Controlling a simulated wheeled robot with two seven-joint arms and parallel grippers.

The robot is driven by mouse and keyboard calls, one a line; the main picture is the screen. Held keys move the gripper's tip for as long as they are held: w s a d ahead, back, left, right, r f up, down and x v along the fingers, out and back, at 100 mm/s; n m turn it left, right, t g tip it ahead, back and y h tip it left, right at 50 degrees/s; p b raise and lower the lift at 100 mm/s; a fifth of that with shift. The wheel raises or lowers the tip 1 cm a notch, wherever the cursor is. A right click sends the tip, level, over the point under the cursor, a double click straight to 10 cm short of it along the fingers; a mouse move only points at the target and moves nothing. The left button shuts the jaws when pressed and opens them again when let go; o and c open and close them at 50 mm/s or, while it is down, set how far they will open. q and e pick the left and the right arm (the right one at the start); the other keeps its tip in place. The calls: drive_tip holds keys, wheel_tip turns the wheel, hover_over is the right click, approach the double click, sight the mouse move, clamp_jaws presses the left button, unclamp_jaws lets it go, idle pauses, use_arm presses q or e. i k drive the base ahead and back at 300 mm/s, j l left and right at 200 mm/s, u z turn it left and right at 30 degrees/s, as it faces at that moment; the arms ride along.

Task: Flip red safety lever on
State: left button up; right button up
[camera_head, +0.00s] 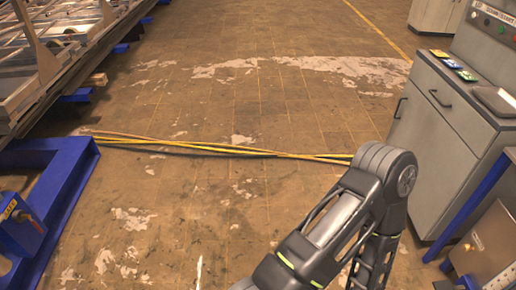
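A small red spot shows on that panel, too small to identify. My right arm, dark grey, is bent at the lower right in front of the console. Its gripper is outside the picture. My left arm and gripper do not show.
Yellow cables (230,150) lie across the worn brown floor. A blue-footed metal frame (50,170) stands at the left. A steel box (487,250) with a blue frame is at the lower right. The middle floor is otherwise clear.

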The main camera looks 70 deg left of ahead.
sight(37, 226)
drive_tip(key=u, duration=1.8)
drive_tip(key=i+j+u, duration=0.1)
drive_tip(key=u, duration=0.35)
drive_tip(key=i+j+u, duration=0.15)
drive_tip(key=u, duration=0.35)
drive_tip(key=i+u, duration=0.15)
drive_tip(key=u, duration=0.3)
drive_tip(key=i+u, duration=0.2)
drive_tip(key=u, duration=0.3)
drive_tip(key=i+u, duration=0.15)
drive_tip(key=u, duration=0.3)
drive_tip(key=i+l+u, duration=0.3)
drive_tip(key=i+l, duration=0.15)
drive_tip(key=i+l+u, duration=0.35)
drive_tip(key=l, duration=0.3)
drive_tip(key=i+l, duration=0.3)
drive_tip(key=i, duration=0.4)
